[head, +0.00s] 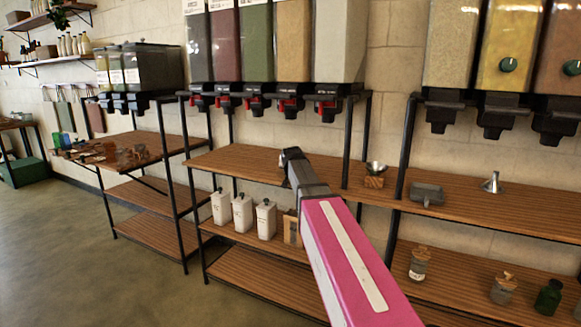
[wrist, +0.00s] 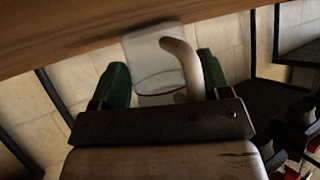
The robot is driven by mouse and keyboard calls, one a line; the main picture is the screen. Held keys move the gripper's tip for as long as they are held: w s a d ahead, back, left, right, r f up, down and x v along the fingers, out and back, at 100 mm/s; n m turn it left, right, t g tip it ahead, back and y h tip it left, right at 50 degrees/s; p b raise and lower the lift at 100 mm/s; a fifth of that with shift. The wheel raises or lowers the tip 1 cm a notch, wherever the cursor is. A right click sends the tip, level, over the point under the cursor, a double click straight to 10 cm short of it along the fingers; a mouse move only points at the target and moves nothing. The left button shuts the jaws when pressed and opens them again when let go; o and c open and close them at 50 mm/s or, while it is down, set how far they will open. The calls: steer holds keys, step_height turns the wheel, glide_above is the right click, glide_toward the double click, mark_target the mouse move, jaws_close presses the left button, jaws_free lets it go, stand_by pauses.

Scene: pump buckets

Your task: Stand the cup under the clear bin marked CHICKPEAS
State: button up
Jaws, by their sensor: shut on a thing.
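My gripper (wrist: 161,82) is shut on a pale cup (wrist: 150,50) with a curved handle, held between its two green fingers in the wrist view. In the head view, my arm hides the cup; the dark end of my arm (head: 292,158) is above the middle wooden shelf, in front of the dispensers. A row of clear bins with dark spouts and red levers hangs there, including a tan-filled bin (head: 291,40) and a green-filled bin (head: 256,45). Their labels are cut off or too small to read, so I cannot tell which is marked CHICKPEAS.
The wooden shelf (head: 235,158) under the bins is clear left of my arm. A metal bowl on a wooden block (head: 374,175), a grey scoop (head: 427,194) and a funnel (head: 492,183) stand to the right. Black posts (head: 405,145) separate the racks. White containers (head: 243,213) stand below.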

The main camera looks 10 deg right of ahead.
steer(key=shift+f, duration=0.15)
steer(key=o, duration=1)
steer(key=shift+o, duration=0.2)
steer(key=v, duration=1.2)
steer(key=shift+r, duration=0.25)
steer(key=shift+a, duration=0.1)
steer(key=shift+f, duration=0.1)
